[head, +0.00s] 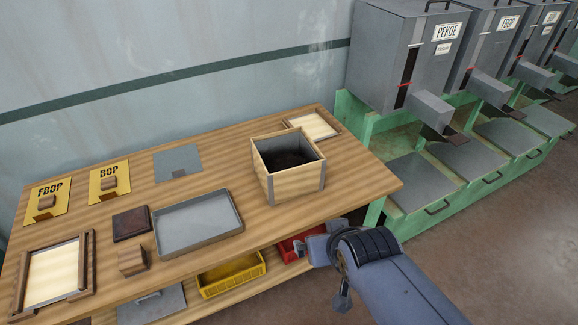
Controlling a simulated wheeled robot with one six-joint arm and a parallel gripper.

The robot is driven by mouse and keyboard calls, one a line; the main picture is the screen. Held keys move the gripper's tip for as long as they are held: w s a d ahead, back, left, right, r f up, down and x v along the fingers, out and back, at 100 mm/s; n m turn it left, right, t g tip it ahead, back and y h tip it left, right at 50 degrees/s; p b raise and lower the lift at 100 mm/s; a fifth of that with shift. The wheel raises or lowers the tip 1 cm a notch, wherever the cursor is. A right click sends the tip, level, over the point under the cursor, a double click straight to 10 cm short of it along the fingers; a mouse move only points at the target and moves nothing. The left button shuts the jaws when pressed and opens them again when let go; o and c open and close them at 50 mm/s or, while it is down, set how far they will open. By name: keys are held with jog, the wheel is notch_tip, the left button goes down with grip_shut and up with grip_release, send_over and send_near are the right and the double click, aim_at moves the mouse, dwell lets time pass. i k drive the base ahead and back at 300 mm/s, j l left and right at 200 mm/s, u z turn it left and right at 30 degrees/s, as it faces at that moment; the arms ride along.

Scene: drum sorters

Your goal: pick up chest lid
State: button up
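An open wooden chest (292,184) with metal corner strips stands on the wooden table, with dark contents inside. A pale flat panel with a wooden rim (313,125) lies behind it at the table's back right; its near left part is hidden by the chest. A similar wood-framed pale panel (52,274) lies at the table's front left. I cannot tell for sure which of them is the chest lid. My gripper (312,250) is at the table's front edge, below and right of the chest, apart from both panels. Its fingers are not clear.
A grey metal tray (197,222), a dark square block (131,223), a small wooden block (131,260) and yellow plates marked FBOP (47,201) and BOP (109,182) lie left. A yellow crate (232,275) sits below. Grey sorters (407,55) stand right.

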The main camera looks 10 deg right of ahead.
aim_at(318, 125)
jog(key=i+l+u, duration=0.25)
jog(key=i+l, duration=0.25)
jog(key=i+l+u, duration=0.25)
jog(key=i+l, duration=0.25)
jog(key=l, duration=0.2)
